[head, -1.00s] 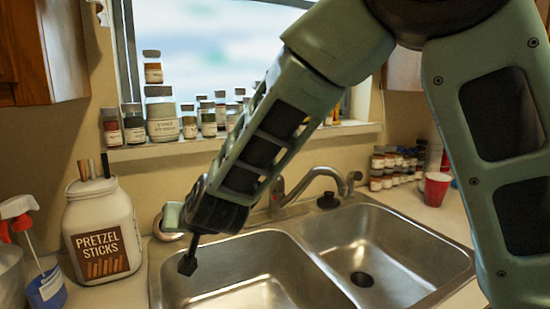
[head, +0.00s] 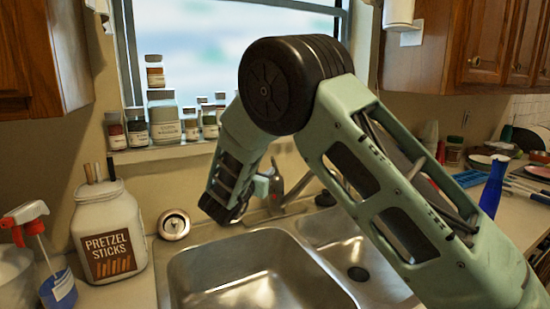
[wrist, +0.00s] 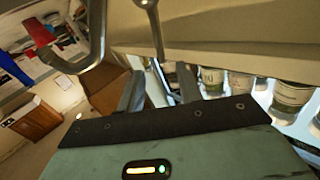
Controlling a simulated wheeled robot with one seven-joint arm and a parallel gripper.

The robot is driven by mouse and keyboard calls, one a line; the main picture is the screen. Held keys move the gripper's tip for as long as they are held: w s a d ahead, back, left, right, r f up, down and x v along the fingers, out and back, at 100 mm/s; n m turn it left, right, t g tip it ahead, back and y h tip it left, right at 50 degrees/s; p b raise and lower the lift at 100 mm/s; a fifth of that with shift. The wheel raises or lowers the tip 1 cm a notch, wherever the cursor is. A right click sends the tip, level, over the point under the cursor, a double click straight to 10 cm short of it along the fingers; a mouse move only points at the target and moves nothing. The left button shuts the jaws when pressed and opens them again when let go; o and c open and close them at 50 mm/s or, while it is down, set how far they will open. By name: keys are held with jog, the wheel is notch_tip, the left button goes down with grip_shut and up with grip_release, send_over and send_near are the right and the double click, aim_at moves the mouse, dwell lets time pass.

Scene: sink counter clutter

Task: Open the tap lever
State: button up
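The tap (head: 277,190) stands behind the double sink, with its upright lever partly hidden by my arm and gripper. My gripper (head: 263,185) is at the tap's left side, close to the lever. In the wrist view, my gripper (wrist: 160,86) has its two fingers apart. A thin metal rod, which looks like the tap lever (wrist: 155,30), comes down from the top edge and ends between the fingertips. I cannot tell whether it touches a finger. The curved spout (wrist: 97,45) is to the left in that view.
The steel sink (head: 205,262) lies below my arm. A pretzel jar (head: 108,235) and a spray bottle (head: 52,265) stand on the left counter. A round metal item (head: 173,224) lies near the sink's back left corner. Spice jars (head: 164,122) line the sill. A blue bottle (head: 493,188) stands at right.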

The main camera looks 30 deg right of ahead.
aim_at(272, 162)
jog(key=p+x, duration=0.2)
jog(key=x, duration=0.9)
